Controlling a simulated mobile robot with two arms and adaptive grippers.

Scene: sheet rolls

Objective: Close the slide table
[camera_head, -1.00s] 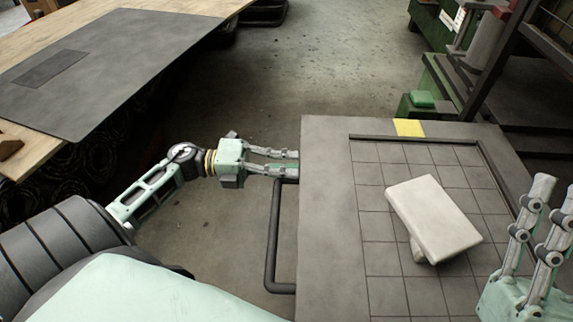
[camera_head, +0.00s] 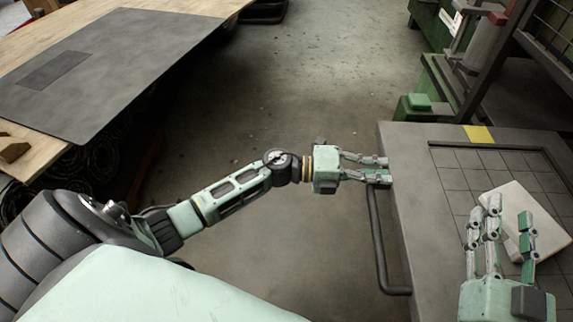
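The slide table (camera_head: 410,185) is a grey slab with a gridded, framed top, at the right of the view. A dark bar handle (camera_head: 377,240) runs along its left side. My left gripper (camera_head: 377,170) reaches in from the left, its fingertips at the far end of the handle, against the table's left edge. Two of its fingers show slightly apart; whether they close around the bar is hidden. My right gripper (camera_head: 504,214) is open and empty, fingers pointing up the picture, in front of the table top and partly covering a pale block (camera_head: 535,212) there.
A yellow patch (camera_head: 479,134) marks the table's far edge. Green machinery with a dark frame (camera_head: 490,75) stands behind at the right. A wooden table with a dark sheet (camera_head: 90,70) is at the upper left. Bare floor (camera_head: 270,95) lies between.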

